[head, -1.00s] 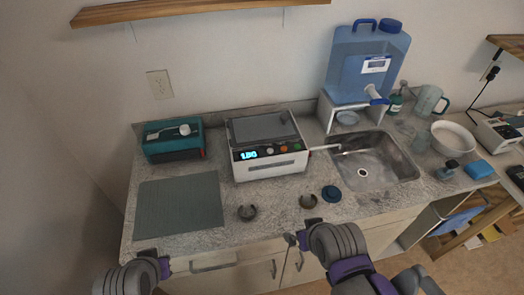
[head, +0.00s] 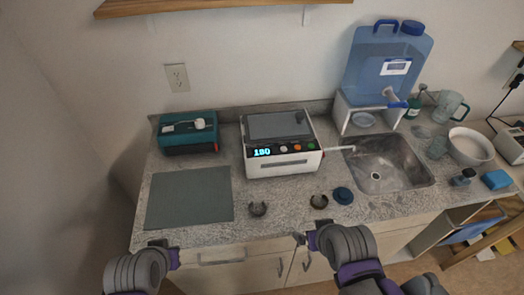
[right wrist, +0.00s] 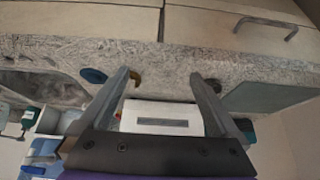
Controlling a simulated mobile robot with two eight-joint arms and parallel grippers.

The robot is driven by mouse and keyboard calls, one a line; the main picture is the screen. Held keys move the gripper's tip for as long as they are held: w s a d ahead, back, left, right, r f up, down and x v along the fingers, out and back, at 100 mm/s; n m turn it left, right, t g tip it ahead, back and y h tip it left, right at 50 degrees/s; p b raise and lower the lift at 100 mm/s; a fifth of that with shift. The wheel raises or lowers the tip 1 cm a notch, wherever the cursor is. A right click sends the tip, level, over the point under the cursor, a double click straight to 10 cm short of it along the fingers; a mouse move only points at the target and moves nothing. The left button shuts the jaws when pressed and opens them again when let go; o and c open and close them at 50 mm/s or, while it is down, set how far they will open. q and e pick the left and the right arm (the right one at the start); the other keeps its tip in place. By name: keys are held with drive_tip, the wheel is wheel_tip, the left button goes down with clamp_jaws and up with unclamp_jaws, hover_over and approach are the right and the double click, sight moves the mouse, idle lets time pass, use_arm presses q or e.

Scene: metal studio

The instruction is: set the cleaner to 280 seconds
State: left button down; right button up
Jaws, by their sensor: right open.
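The cleaner (head: 282,160) is a white box with a grey lid on the counter, left of the sink. Its lit display (head: 262,152) appears to read 180, with several small coloured buttons (head: 297,147) to its right. My right gripper (head: 303,240) is at the counter's front edge, in front of the cleaner and apart from it. In the right wrist view, its two fingers (right wrist: 160,75) are spread and empty, with the cleaner's white front (right wrist: 160,118) beyond. My left gripper (head: 165,250) is low at the front left, touching nothing visible; its jaws are unclear.
A grey mat (head: 189,197) lies left of the cleaner, with a teal box (head: 187,140) behind it. The sink (head: 395,178) and water jug (head: 385,65) are right.

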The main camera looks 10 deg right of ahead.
clamp_jaws()
idle(1.5)
